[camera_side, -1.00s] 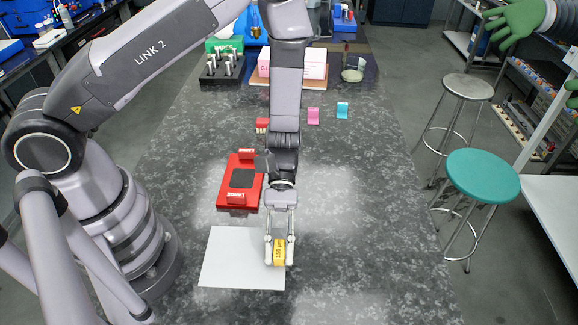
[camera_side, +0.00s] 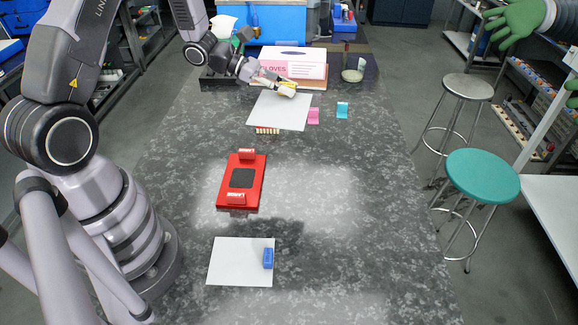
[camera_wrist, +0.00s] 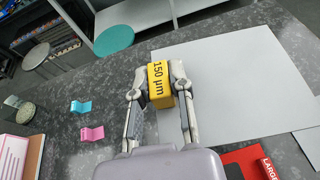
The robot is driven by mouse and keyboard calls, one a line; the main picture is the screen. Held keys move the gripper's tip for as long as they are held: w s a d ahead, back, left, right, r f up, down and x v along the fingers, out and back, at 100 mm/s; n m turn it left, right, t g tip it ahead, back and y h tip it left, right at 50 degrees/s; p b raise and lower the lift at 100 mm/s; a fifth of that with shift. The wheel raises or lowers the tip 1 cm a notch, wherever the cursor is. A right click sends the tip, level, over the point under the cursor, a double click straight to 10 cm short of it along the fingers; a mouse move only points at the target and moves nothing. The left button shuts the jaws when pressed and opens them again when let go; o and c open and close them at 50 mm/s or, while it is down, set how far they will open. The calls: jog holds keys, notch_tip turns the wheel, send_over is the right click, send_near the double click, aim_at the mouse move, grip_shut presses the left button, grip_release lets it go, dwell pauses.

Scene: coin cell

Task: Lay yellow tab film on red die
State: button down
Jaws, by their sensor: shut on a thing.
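The yellow tab film is a white sheet (camera_side: 280,112) with a yellow tab marked 150 µm. In the wrist view my gripper (camera_wrist: 160,87) is shut on the yellow tab (camera_wrist: 160,84), and the sheet (camera_wrist: 240,85) extends to the right from it. In the side view my gripper (camera_side: 287,89) holds the film over the far part of the bench, in front of the glove box. The red die (camera_side: 256,182), with a dark square pad and raised end blocks, lies mid-bench, well nearer than the film. A red corner of it (camera_wrist: 243,160) shows in the wrist view.
A white film with a blue tab (camera_side: 268,258) lies on the near bench. Pink (camera_side: 313,116) and cyan (camera_side: 342,110) tab pieces stand right of the held film. The glove box (camera_side: 293,62) and a dish (camera_side: 352,75) are behind. The right bench is clear.

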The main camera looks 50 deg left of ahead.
jog(key=s+d+f+m+g+h, duration=0.1)
jog(key=s+d+f+m+g, duration=0.25)
jog(key=s+d, duration=0.35)
jog(key=s+d+f+m+g, duration=0.3)
jog(key=s+d+m+g, duration=0.15)
jog(key=s+d, duration=0.35)
jog(key=s+d+f+m+g+h, duration=0.1)
jog(key=s+d+f+m+g, duration=0.3)
jog(key=s+d, duration=0.3)
jog(key=g, duration=0.1)
send_over(351, 293)
jog(key=f, duration=0.8)
jog(key=shift+s+a, duration=0.25)
jog(key=shift+w+d+f, duration=0.1)
jog(key=shift+f, duration=0.1)
jog(key=shift+w+d+f, duration=0.15)
jog(key=shift+f, duration=1.6)
jog(key=shift+f, duration=0.15)
jog(key=c, duration=1)
grip_release()
